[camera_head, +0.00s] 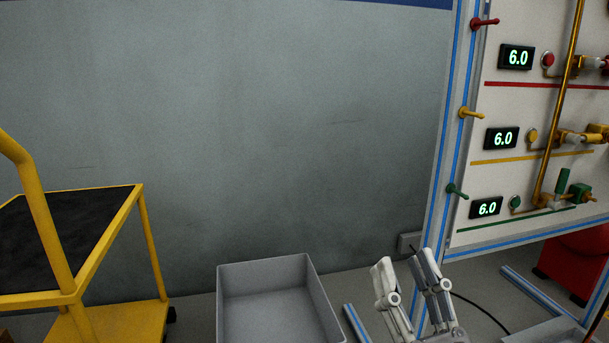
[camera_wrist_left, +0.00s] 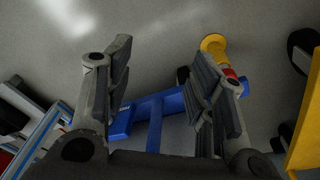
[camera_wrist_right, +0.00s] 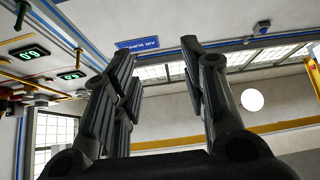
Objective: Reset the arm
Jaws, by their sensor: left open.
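My right gripper (camera_head: 402,260) shows at the bottom right of the head view, pointing up in front of the wall and beside the panel's frame. Its fingers are apart with nothing between them, as the right wrist view (camera_wrist_right: 160,55) also shows. My left gripper (camera_wrist_left: 160,58) shows only in its own wrist view. Its fingers are apart and empty, above a grey floor. A blue frame (camera_wrist_left: 155,125) and a yellow round part (camera_wrist_left: 213,43) lie beyond the fingers; I cannot tell whether they are close to them.
A panel (camera_head: 530,115) with several valves and displays reading 6.0 stands at the right. Red, yellow and green pegs stick out from its frame (camera_head: 436,210). A grey open bin (camera_head: 266,272) sits at the bottom middle. A yellow cart (camera_head: 105,250) stands at the left.

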